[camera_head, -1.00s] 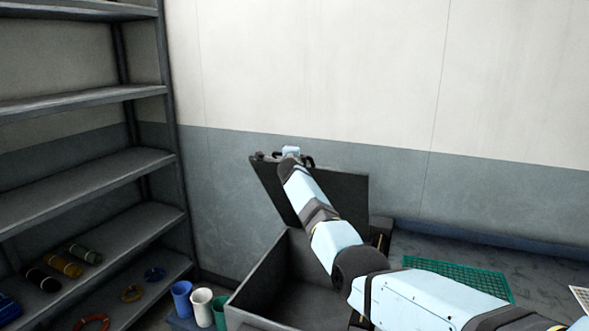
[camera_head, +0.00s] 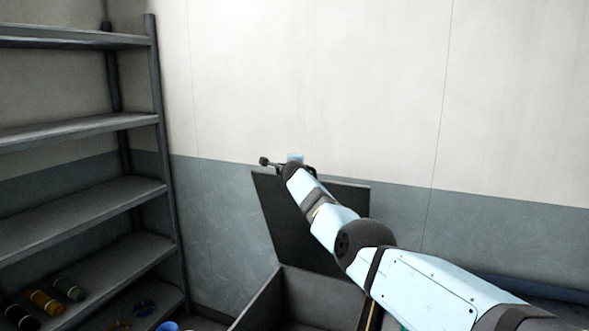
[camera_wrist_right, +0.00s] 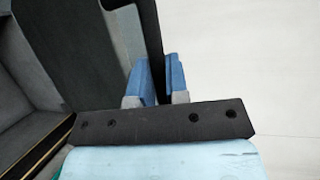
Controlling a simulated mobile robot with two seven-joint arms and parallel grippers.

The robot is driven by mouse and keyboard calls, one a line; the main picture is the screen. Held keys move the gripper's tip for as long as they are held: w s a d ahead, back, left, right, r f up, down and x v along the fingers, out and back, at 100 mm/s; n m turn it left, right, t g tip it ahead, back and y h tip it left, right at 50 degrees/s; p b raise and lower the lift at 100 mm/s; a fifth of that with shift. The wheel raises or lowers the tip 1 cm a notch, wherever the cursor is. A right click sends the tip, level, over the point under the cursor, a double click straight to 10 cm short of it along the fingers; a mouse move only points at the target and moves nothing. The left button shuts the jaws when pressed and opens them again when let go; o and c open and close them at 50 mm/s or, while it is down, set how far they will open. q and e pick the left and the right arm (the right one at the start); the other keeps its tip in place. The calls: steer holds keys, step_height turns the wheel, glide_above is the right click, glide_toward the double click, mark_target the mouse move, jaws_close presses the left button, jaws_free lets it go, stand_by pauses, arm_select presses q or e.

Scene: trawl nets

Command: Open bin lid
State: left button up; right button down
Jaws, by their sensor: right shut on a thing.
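The bin (camera_head: 262,300) is a dark grey open box at the bottom centre of the head view. Its dark lid (camera_head: 282,215) stands raised at the back of the box, near the wall. My right gripper (camera_head: 295,160) is at the lid's top edge, largely hidden behind my own wrist. In the right wrist view, the blue fingers of my right gripper (camera_wrist_right: 158,78) are shut on a dark edge of the lid (camera_wrist_right: 85,55), one finger on each side. The bin's inside is partly visible and looks empty there. My left gripper is not in view.
A grey metal shelf rack (camera_head: 90,210) stands at the left with several coloured rolls on a lower shelf. A blue cup (camera_head: 167,326) shows at the bottom edge, left of the bin. The wall (camera_head: 420,90) is close behind the lid.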

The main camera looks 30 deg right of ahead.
stand_by(0.4)
steer(key=c, duration=1.1)
jaws_free()
steer(key=shift+c, duration=0.2)
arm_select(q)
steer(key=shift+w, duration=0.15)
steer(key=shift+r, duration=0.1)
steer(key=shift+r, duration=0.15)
arm_select(e)
steer(key=shift+a, duration=0.1)
